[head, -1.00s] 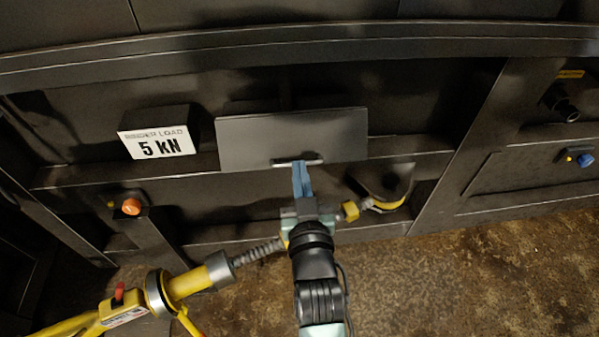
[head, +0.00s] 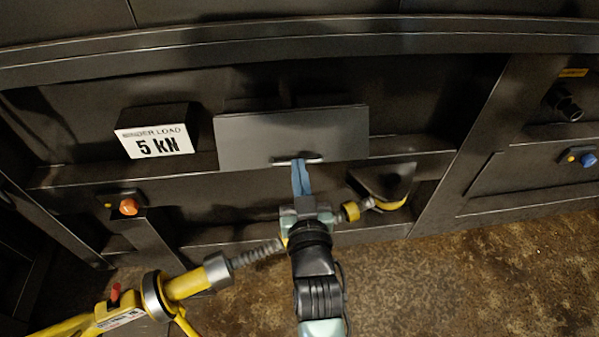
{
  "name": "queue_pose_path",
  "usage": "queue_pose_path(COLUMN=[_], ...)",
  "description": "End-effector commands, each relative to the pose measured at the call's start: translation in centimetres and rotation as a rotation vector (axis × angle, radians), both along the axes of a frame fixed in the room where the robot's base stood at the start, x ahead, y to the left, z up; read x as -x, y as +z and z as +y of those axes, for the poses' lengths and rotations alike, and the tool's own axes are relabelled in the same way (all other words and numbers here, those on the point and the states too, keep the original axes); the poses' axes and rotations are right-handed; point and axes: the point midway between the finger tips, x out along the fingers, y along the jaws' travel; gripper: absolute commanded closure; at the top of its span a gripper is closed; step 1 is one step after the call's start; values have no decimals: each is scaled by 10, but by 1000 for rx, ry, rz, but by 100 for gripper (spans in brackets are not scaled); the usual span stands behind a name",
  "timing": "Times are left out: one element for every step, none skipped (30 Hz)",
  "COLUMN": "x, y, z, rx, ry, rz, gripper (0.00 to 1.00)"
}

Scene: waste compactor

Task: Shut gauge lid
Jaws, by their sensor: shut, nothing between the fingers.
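The gauge lid (head: 292,133) is a flat dark grey panel at the middle of the compactor wall, with a small light handle bar (head: 312,158) along its lower edge. It looks nearly flush with the box behind it, but I cannot tell if it is fully closed. The gauge behind the lid is hidden.
A "5 kN" load sign (head: 154,142) stands left of the lid. A yellow binder (head: 190,283) with a threaded rod runs below, passing behind my arm to a bracket (head: 384,184). An orange knob (head: 128,207) is at left, a blue knob (head: 588,160) at right. Open floor lies lower right.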

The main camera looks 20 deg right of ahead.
Motion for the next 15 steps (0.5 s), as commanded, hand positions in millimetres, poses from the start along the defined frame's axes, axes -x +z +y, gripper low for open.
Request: queue_pose_path(x=[-1, -1, -1, -2, -2, -2, -3, -3, -3, -3, -3, -3, -4, -4, -4], y=[-4, -5, -6, -7, -8, -10, -10, -11, -10, -9, -9, -9, -9, -9, -9], z=[0, 0, 0, 0, 0, -1, -1, -1, -1, -1, -1, -1, -1, -2, -1], rx=[3, 4, 6, 7, 9, 12, 14, 15, 17, 17, 18, 19, 19, 20, 20], ry=[0, 1, 0, 0, 0, 0, -1, -1, 0, 0, 0, 0, 0, 0, 0], rz=[-9, -12, -19, -24, -30, -37, -43, -49, -53, -55, -57, -59, -61, -63, -66], gripper=[100, 100, 100, 100, 100, 100, 100, 100, 100, 100, 100, 100, 100, 100, 100])
